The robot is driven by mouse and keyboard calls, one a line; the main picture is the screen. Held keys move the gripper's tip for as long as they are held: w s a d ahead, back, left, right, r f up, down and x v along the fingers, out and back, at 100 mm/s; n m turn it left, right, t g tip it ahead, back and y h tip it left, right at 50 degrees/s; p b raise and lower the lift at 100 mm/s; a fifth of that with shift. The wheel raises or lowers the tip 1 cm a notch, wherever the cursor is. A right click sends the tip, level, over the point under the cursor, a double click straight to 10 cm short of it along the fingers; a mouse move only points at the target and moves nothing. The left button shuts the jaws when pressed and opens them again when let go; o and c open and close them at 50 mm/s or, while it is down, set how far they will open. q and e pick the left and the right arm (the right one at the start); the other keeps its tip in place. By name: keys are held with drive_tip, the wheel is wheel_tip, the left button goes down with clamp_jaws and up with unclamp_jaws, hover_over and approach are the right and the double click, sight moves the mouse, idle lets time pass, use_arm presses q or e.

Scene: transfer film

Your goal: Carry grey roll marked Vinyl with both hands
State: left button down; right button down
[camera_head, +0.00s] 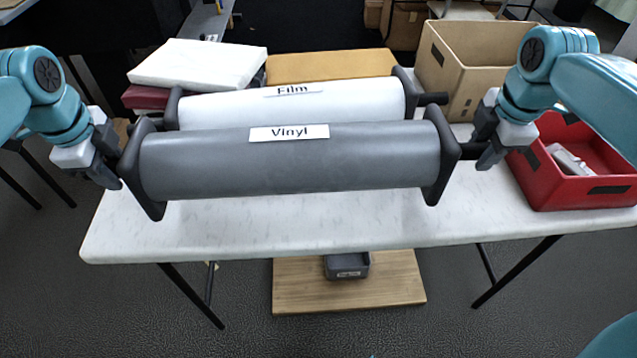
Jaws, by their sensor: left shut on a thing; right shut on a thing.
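The grey roll marked Vinyl (290,164) is in the middle of the head view, lying nearly level across it, with a dark end plate at each end. My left gripper (120,170) is shut on its left end, at the dark stub beyond the plate. My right gripper (481,150) is shut on its right end in the same way. The roll is in front of a white roll marked Film (290,104) and hides its lower part. Whether the grey roll touches the table below cannot be told.
The white marbled table (270,225) has bare room along its front. Behind are a white package (197,64), a tan box (330,66) and an open cardboard box (470,50). A red bin (560,190) stands right. A wooden board (345,290) with a grey tray (348,266) is below.

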idle(0.3)
